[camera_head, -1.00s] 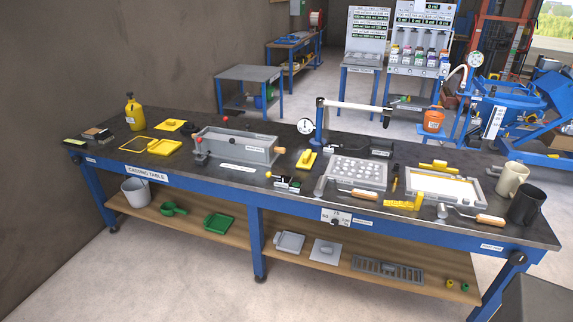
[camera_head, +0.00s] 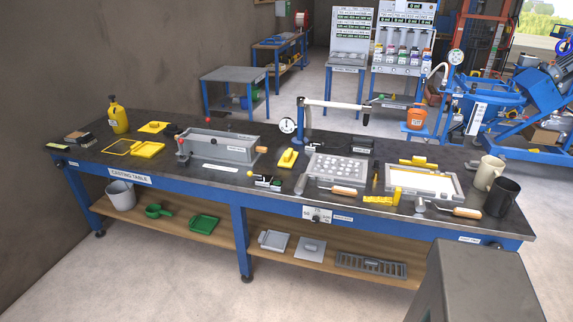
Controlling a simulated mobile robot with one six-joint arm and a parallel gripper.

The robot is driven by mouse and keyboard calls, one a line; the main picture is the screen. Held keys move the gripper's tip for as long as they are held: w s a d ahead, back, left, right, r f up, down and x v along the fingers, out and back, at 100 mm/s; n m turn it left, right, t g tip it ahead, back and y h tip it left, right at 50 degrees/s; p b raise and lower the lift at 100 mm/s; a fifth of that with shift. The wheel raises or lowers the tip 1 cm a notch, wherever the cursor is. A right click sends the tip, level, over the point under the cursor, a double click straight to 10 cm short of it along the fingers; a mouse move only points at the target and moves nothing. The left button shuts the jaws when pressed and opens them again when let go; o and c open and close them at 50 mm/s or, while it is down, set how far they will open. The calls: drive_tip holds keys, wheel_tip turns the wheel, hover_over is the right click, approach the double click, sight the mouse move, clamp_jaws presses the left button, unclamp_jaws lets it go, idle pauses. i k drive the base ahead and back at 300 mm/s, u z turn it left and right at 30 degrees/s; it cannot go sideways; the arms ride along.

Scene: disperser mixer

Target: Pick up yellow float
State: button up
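Several yellow pieces lie on the dark top of the casting table (camera_head: 310,196). A small yellow float with a raised handle (camera_head: 288,158) lies near the middle, between the grey long mould and the perforated grey tray. Another yellow handled piece (camera_head: 418,162) lies at the back edge of the grey framed tray on the right. A flat yellow piece with a handle (camera_head: 153,127) lies at the back left. I cannot tell for sure which one is the named float. My gripper is not in view, and nothing is seen touching these pieces.
A grey long mould (camera_head: 222,147), a perforated tray (camera_head: 338,170), a gauge stand (camera_head: 300,120), trowels and mugs (camera_head: 500,197) crowd the table. A yellow bottle (camera_head: 118,115) stands at the far left. A grey block fills the lower right corner. The floor in front is clear.

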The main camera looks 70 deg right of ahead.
sight(288, 159)
drive_tip(key=z, duration=0.05)
drive_tip(key=i, duration=2.25)
drive_tip(key=u, duration=1.05)
drive_tip(key=k, duration=0.15)
drive_tip(key=z, duration=3.6)
